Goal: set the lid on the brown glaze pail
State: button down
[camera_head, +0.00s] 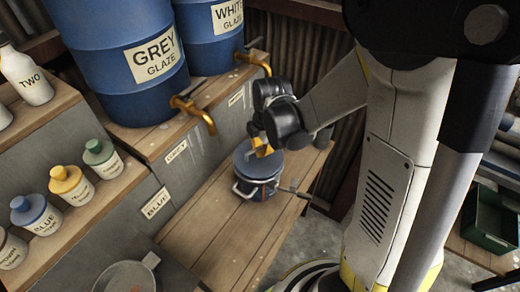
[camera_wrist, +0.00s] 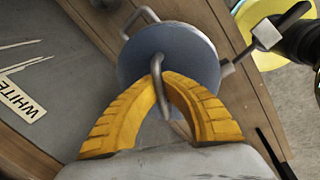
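A pail (camera_head: 257,189) with side handles stands on the low wooden bench below the drums. A round blue-grey lid (camera_head: 245,157) is over its top, roughly centred. I cannot tell whether the lid rests on the rim or is held just above it. In the wrist view the lid (camera_wrist: 192,48) hides the pail's mouth, and a pail handle (camera_wrist: 139,17) shows past its edge. My gripper (camera_head: 262,150) is above the lid. Its yellow fingertips (camera_wrist: 161,80) are closed around the lid's grey loop handle (camera_wrist: 156,68). The pail's glaze colour is hidden.
A blue grey-glaze drum (camera_head: 125,50) and a white-glaze drum (camera_head: 210,30) with brass taps stand behind. Bottles (camera_head: 70,186) line the left shelf. A metal pan (camera_head: 126,276) is at the bottom. A grey bar (camera_head: 293,191) sticks out right of the pail. The bench's front is clear.

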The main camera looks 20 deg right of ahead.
aim_at(264, 160)
jog(key=c, duration=2.2)
grip_release()
jog(key=shift+f+b, duration=0.6)
jog(key=shift+f, duration=0.05)
jog(key=o, duration=0.3)
jog(key=shift+o, duration=0.2)
jog(key=o, duration=0.6)
jog(key=r, duration=0.4)
jog(key=s+r, duration=0.1)
jog(key=r, duration=0.3)
jog(key=s+r, duration=0.1)
jog(key=r, duration=0.3)
jog(key=shift+s+d, duration=0.15)
jog(key=shift+d, duration=0.1)
jog(key=shift+f, duration=0.1)
